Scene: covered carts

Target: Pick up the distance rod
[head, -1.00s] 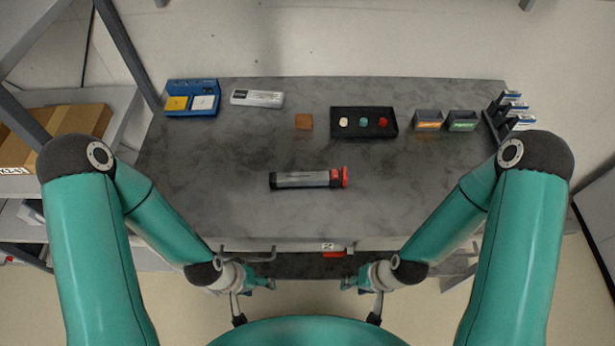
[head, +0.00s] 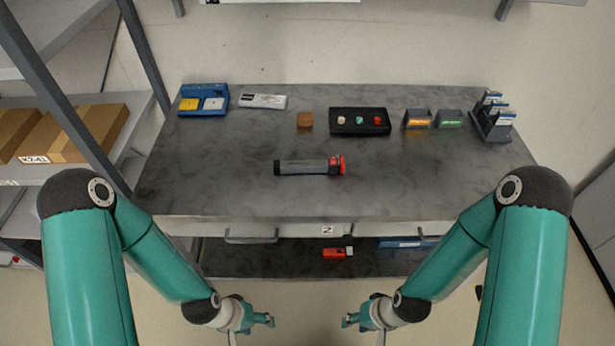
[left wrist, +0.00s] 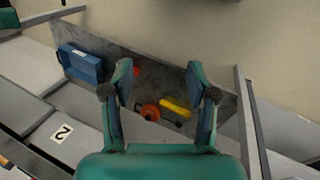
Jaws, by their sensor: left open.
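No label marks the distance rod, so I cannot tell which thing it is. A grey cylinder (head: 303,168) with a black end and a red head lies crosswise on the upper table. A short yellow bar (left wrist: 175,107) lies on the lower shelf, beside an orange round thing (left wrist: 150,112), in the left wrist view. My left gripper (head: 268,320) is in front of the cart, apart from everything. Its open, empty fingers (left wrist: 160,80) show in the left wrist view. My right gripper (head: 347,320) is also in front of the cart; its jaws are too small to read.
The cart table (head: 220,185) holds a blue case (head: 203,100), a brown block (head: 305,120), a black tray (head: 359,131), two small bins and a card rack (head: 492,120) along the back. The lower shelf (head: 280,262) holds a red thing (head: 333,253) and a blue thing (head: 400,242).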

